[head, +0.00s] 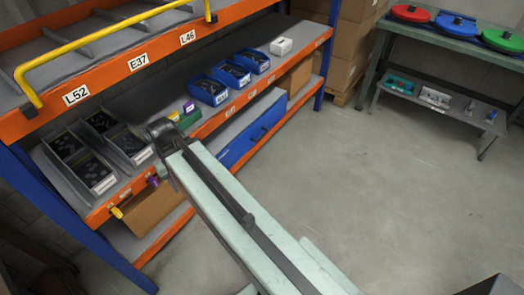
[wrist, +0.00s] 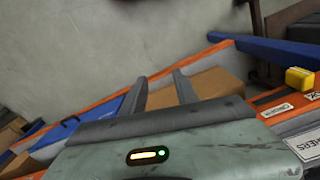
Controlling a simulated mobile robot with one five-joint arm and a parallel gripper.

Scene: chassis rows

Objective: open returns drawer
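A long blue drawer front (head: 252,132) with a small dark handle (head: 263,131) is on the lower level of the orange and blue rack. No label reading "returns" is legible on it. Part of this blue front (wrist: 98,118) also shows at the left in the wrist view, with its handle (wrist: 69,121). My gripper (head: 162,130) is in front of the rack, to the left of the drawer in the head view. In the wrist view my gripper (wrist: 160,76) has its two dark fingers apart, with nothing between them. It is not touching the handle.
Blue bins (head: 230,75) and grey bins (head: 98,155) stand on the shelf above. A cardboard box (head: 150,208) sits below, left of the drawer. A yellow rail (head: 110,33) crosses the upper shelf. A green bench (head: 455,42) stands at the right. The floor (head: 370,180) between is clear.

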